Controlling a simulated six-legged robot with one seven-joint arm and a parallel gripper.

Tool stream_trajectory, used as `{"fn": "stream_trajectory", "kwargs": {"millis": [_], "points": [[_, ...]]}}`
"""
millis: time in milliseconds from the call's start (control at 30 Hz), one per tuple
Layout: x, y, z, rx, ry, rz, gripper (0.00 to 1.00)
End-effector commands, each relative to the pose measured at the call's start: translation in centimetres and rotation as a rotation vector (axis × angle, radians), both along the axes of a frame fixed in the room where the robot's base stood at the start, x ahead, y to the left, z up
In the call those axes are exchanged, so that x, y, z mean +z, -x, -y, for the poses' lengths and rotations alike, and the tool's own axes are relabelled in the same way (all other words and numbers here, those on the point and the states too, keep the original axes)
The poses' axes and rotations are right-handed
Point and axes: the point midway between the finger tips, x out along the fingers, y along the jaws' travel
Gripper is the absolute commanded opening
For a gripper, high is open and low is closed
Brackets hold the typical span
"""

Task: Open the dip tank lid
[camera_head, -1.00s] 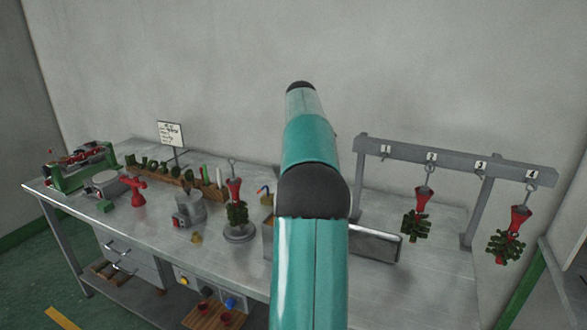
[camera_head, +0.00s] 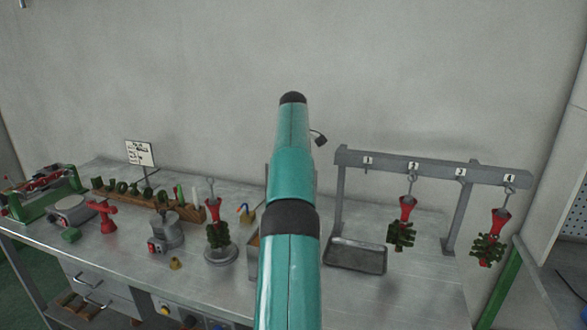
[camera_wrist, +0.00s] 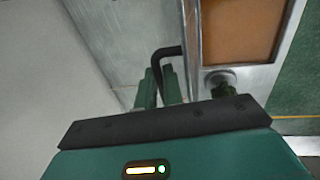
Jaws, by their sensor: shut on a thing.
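In the wrist view, my gripper (camera_wrist: 160,88) has its green fingers shut on a dark bent handle (camera_wrist: 166,52). The handle joins the dip tank lid (camera_wrist: 192,35), a metal plate seen nearly edge-on and raised beside the opening. Orange-brown wax (camera_wrist: 245,28) shows uncovered inside the dip tank's metal rim (camera_wrist: 291,40). In the head view, the dip tank (camera_head: 253,243) is mostly hidden behind my teal arm. A grey edge of the lid (camera_head: 269,178) stands upright beside the arm.
A rack (camera_head: 430,167) with numbered hooks carries two red-and-green wax trees at right, with a metal tray (camera_head: 356,255) below. A wax tree on a round stand (camera_head: 221,253) and a melting pot (camera_head: 166,230) stand left of the tank. The front right bench (camera_head: 400,295) is clear.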

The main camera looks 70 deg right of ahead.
Motion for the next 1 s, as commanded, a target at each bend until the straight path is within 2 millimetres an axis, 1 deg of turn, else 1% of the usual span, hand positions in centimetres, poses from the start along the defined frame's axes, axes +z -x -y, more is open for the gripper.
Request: {"fn": "stream_trajectory", "kwargs": {"millis": [33,400,433,500,533,867,1000], "points": [[0.23,0.23,0.10,-0.002,0.006,0.000,0.00],[0.55,0.17,-0.06,-0.002,0.012,0.001,0.00],[0.57,0.17,-0.06,-0.002,0.012,0.001,0.13],[0.56,0.11,-0.09,-0.002,0.012,0.001,0.26],[0.53,0.07,-0.10,-0.002,0.011,0.001,0.31],[0.35,-0.24,-0.16,0.000,0.006,0.002,0.31],[0.64,-0.44,-0.85,0.001,0.007,0.002,0.31]]}}
